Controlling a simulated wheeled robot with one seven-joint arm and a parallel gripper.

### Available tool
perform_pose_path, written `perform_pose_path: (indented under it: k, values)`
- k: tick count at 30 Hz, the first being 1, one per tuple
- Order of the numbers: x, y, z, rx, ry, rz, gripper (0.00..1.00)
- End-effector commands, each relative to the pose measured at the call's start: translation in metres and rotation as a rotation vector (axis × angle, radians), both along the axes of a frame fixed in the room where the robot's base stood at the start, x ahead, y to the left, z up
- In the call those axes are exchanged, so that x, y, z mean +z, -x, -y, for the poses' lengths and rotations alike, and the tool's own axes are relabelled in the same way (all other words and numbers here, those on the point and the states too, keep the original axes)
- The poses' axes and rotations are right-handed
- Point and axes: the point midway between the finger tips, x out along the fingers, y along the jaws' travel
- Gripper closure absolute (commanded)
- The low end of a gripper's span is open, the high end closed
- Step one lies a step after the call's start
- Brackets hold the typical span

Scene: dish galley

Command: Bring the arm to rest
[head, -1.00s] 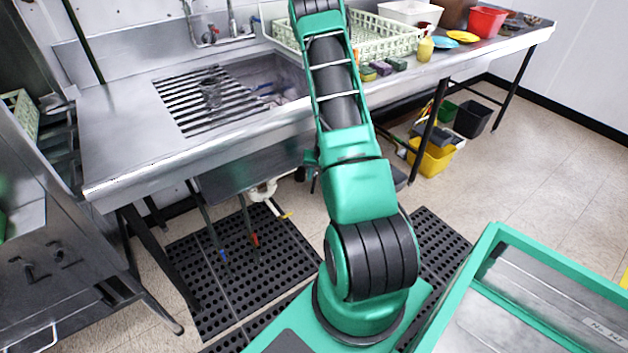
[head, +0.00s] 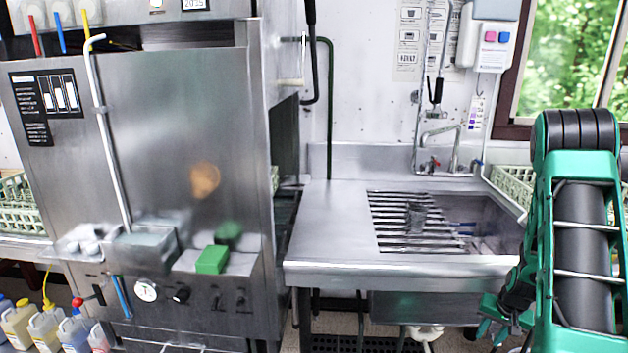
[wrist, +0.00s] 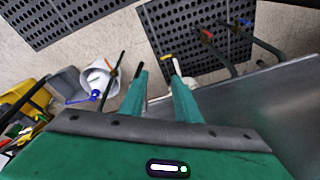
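My arm, green with black joints, stands at the right side of the head view, its forearm folded downward. My gripper (head: 492,318) is low in the head view, in front of the sink's front edge and partly cut off by the arm. In the wrist view my gripper (wrist: 160,75) shows two green fingers with a gap between them and nothing held. The fingers point down toward the floor and a black perforated mat (wrist: 190,35).
A steel sink counter (head: 330,225) with a slatted rack (head: 405,222) lies left of my arm. A steel dishwasher (head: 180,130) fills the left. In the wrist view, a white bucket (wrist: 98,80) and a yellow bin (wrist: 22,95) stand on the floor.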

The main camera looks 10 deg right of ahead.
Motion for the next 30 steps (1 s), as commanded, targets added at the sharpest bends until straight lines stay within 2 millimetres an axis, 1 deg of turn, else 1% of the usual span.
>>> perform_pose_path:
  k: [1,5,7,12,14,15,21,26,30]
  values:
    - [0.015,0.003,-0.008,0.013,-0.001,-0.007,0.70]
    - [0.052,0.011,-0.020,0.032,0.006,-0.029,0.70]
    - [0.074,0.017,-0.027,0.043,0.008,-0.042,0.70]
    - [0.127,0.041,-0.051,0.068,0.013,-0.077,0.70]
    - [0.144,0.050,-0.059,0.074,0.014,-0.089,0.70]
    - [0.155,0.057,-0.065,0.079,0.012,-0.097,0.70]
    - [0.206,0.097,-0.096,0.100,0.007,-0.134,0.70]
    - [0.239,0.134,-0.122,0.117,-0.002,-0.160,0.70]
    - [0.263,0.168,-0.146,0.132,-0.014,-0.180,0.70]
